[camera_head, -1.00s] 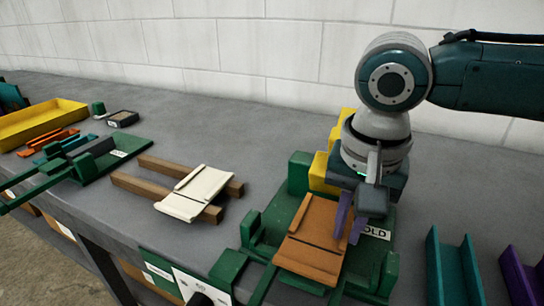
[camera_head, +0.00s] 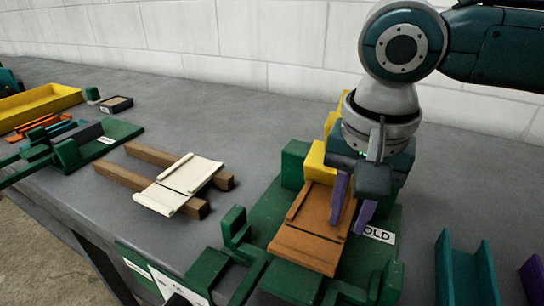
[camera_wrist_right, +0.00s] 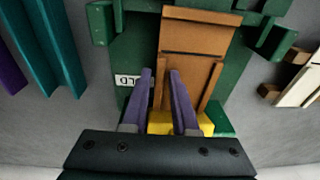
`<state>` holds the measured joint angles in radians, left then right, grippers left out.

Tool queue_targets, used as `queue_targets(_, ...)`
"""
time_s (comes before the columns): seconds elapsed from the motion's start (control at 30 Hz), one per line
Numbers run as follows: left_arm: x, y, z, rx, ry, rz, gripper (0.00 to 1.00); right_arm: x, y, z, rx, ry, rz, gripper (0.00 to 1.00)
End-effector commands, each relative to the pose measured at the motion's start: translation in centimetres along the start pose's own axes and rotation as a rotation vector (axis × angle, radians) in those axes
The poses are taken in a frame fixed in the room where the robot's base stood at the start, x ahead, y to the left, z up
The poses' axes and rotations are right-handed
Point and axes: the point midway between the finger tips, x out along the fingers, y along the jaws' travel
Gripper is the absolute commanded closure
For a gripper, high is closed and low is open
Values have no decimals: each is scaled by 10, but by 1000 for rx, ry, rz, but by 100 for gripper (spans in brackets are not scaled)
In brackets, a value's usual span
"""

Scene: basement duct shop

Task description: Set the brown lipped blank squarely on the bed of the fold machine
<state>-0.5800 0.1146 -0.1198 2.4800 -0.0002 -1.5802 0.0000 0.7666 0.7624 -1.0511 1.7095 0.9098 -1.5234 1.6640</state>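The brown lipped blank (camera_head: 308,240) lies flat on the green bed of the fold machine (camera_head: 268,212), its raised lips along both sides. Its far end is at or very near the yellow block (camera_head: 318,165); a small gap there cannot be ruled out. In the right wrist view the blank (camera_wrist_right: 200,36) looks roughly in line with the bed. My right gripper (camera_head: 348,218) has its purple fingers apart, one on each side of the blank's right lip, with space around it. The fingers (camera_wrist_right: 161,74) also show in the wrist view. My left gripper is out of view.
Green guides and a frame (camera_head: 235,232) stand at the bed's front and sides. A cream blank (camera_head: 180,184) rests on two wooden bars to the left. A teal channel (camera_head: 466,268) stands to the right. A yellow tray (camera_head: 40,103) and another green machine (camera_head: 120,132) are farther left.

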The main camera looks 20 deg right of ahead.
Motion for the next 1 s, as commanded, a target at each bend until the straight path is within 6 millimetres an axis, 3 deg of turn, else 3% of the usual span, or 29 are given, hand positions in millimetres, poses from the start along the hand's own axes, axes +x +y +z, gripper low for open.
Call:
queue_targets(0.13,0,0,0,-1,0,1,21,0,0,0,0,0,0,57)
queue_targets(0.47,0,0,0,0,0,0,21,-7,0,0,-1,-1,-1,57)
queue_targets(1.0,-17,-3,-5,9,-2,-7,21,-112,-1,0,0,-1,-3,57)
